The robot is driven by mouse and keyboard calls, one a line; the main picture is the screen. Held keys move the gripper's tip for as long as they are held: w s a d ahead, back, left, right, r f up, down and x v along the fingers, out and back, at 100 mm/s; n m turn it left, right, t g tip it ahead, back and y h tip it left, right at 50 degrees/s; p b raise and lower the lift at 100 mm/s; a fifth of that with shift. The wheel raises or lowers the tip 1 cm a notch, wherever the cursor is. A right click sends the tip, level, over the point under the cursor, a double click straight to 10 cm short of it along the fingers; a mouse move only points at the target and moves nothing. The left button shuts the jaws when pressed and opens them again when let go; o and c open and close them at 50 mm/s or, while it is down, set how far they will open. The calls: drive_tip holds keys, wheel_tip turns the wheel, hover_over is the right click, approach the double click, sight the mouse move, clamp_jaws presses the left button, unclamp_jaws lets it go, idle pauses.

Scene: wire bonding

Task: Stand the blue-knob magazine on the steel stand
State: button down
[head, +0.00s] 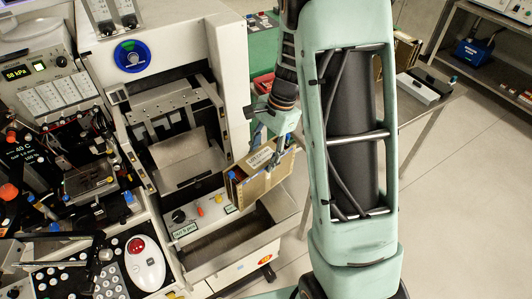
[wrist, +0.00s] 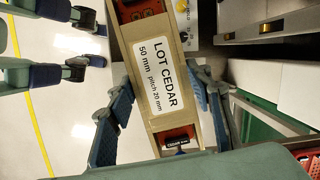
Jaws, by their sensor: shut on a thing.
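The magazine (head: 262,175) is a tan, slotted block with a white label. In the wrist view the held magazine (wrist: 158,75) reads "LOT CEDAR, 50 mm, pitch 20 mm" and has red-orange end parts. A small blue part shows at its lower end, and blue shows at its left edge in the head view. My gripper (head: 268,136) is shut on it from above, with a blue-grey finger on each side of it in the wrist view (wrist: 165,92). The magazine hangs in front of the machine's right side. I cannot tell for sure which surface is the steel stand.
The machine's open bay (head: 190,165) has metal plates and brackets left of the magazine. A panel with a knob and coloured buttons (head: 195,214) sits just below left. A metal table (head: 425,105) with another tan magazine (head: 408,55) stands at right. Open floor lies farther right.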

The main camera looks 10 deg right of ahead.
drive_tip(key=m, duration=0.2)
drive_tip(key=m+t, duration=0.1)
drive_tip(key=m, duration=0.1)
drive_tip(key=shift+w+d+r, duration=0.1)
drive_tip(key=shift+d+r, duration=0.1)
drive_tip(key=shift+r, duration=0.05)
drive_tip(key=m, duration=0.2)
drive_tip(key=m+t, duration=0.1)
drive_tip(key=m+p, duration=0.1)
drive_tip(key=m, duration=0.1)
drive_tip(key=shift+d+r+m+h, duration=0.25)
drive_tip(key=shift+d+m+h, duration=0.05)
drive_tip(key=m, duration=0.2)
drive_tip(key=m+t, duration=0.1)
drive_tip(key=m, duration=0.1)
drive_tip(key=m+h, duration=0.1)
drive_tip(key=m, duration=0.1)
drive_tip(key=shift+d+r, duration=0.35)
drive_tip(key=shift+r, duration=0.05)
drive_tip(key=m, duration=0.1)
drive_tip(key=m+h, duration=0.1)
drive_tip(key=m, duration=0.1)
drive_tip(key=r+m+p, duration=0.1)
drive_tip(key=shift+d+m+t, duration=0.3)
drive_tip(key=shift+m, duration=0.1)
